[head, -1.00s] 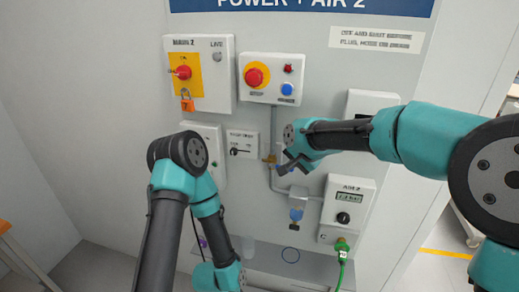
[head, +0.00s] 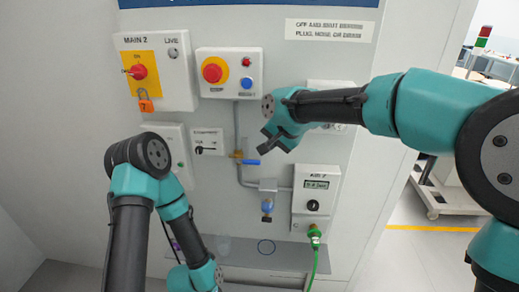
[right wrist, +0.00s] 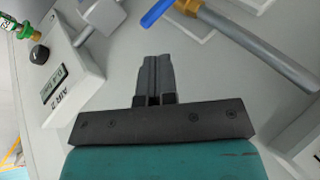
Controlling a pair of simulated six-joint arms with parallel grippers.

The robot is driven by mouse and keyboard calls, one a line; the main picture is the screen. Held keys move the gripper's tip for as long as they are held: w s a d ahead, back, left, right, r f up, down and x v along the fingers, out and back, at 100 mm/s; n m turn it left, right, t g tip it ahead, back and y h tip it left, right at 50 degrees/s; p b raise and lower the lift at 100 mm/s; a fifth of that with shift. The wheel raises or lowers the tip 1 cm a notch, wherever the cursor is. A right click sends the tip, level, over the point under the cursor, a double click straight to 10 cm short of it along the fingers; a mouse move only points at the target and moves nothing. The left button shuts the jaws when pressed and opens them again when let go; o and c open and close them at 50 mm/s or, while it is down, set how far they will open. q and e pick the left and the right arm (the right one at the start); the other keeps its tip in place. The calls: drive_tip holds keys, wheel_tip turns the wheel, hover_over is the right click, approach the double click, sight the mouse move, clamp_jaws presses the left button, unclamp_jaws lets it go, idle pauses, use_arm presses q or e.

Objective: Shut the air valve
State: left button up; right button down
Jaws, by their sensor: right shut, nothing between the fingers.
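The air valve has a brass body (head: 237,156) on a grey vertical pipe and a blue lever (head: 251,162). The lever points right, roughly level, across the vertical pipe. In the right wrist view the lever (right wrist: 158,12) and the brass body (right wrist: 188,6) show at the top edge. My right gripper (head: 271,139) is shut and empty, just above and to the right of the lever, apart from it. Its closed fingers (right wrist: 154,62) show in the wrist view with nothing between them.
The air unit (head: 318,195) with a display, black knob and green hose (head: 315,250) is at lower right. A blue-bowled filter (head: 267,205) hangs below the valve. A button box (head: 230,75) and a padlocked main switch (head: 152,72) are above left. A shelf (head: 225,268) lies below.

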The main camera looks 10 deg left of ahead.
drive_tip(key=d, duration=0.1)
drive_tip(key=s+d+r, duration=0.1)
drive_tip(key=d, duration=0.1)
drive_tip(key=d+r, duration=0.1)
drive_tip(key=shift+s+d+r, duration=0.25)
drive_tip(key=shift+s+d, duration=0.05)
drive_tip(key=shift+s, duration=0.1)
drive_tip(key=s+d+f+g+h, duration=0.1)
drive_tip(key=d+f, duration=0.4)
drive_tip(key=f, duration=0.6)
drive_tip(key=s+d+f, duration=0.1)
drive_tip(key=d+f, duration=0.4)
drive_tip(key=f, duration=0.6)
drive_tip(key=s+d+f+g+h, duration=0.1)
drive_tip(key=d+f, duration=0.4)
drive_tip(key=f, duration=0.6)
drive_tip(key=s+d+f, duration=0.5)
drive_tip(key=s+f, duration=0.4)
drive_tip(key=s, duration=0.1)
drive_tip(key=s+d+f+n+g, duration=0.1)
drive_tip(key=s+d+f, duration=0.5)
drive_tip(key=s+f, duration=0.3)
drive_tip(key=shift+s+h, duration=0.3)
drive_tip(key=shift+s, duration=0.45)
drive_tip(key=shift+f, duration=0.1)
